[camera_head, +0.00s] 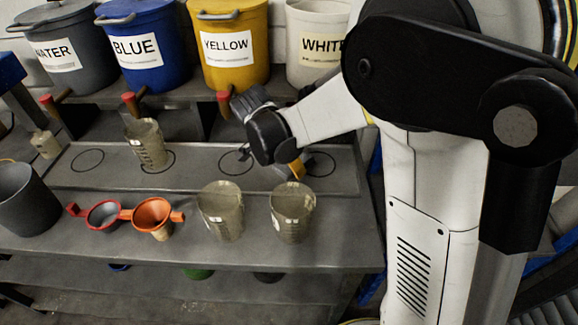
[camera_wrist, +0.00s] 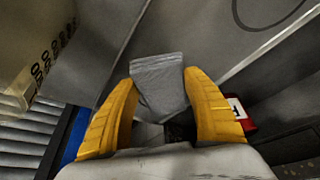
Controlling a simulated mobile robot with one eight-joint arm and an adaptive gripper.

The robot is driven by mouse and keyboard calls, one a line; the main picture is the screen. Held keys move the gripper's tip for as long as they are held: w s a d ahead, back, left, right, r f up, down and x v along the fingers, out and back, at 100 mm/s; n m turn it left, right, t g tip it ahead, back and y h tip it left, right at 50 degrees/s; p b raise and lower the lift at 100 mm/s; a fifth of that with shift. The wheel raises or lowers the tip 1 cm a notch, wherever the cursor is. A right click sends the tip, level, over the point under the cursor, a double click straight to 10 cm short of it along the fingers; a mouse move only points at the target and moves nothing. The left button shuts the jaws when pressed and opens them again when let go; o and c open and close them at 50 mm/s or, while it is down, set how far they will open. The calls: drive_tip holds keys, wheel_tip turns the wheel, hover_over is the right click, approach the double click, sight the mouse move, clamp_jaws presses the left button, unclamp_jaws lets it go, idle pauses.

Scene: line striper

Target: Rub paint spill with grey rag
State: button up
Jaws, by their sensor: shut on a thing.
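My gripper (camera_wrist: 163,105) shows as two yellow fingers in the wrist view, closed on a grey rag (camera_wrist: 160,78). The rag sticks out ahead of the fingertips over a grey surface. In the head view the gripper (camera_head: 297,170) is low over the right end of the raised grey shelf, behind the two right-hand measuring cups. My arm hides part of that area. I cannot make out a paint spill in either view.
Tanks marked water (camera_head: 62,48), blue (camera_head: 140,48), yellow (camera_head: 228,45) and white (camera_head: 315,40) stand behind. Measuring cups (camera_head: 221,212) (camera_head: 292,213) and orange-rimmed funnels (camera_head: 152,215) stand on the front bench. Another cup (camera_head: 147,145) stands on the shelf.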

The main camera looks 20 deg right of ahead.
drive_tip(key=shift+r+p, duration=0.3)
drive_tip(key=shift+r, duration=0.6)
drive_tip(key=shift+r+p, duration=1.1)
drive_tip(key=shift+r, duration=0.4)
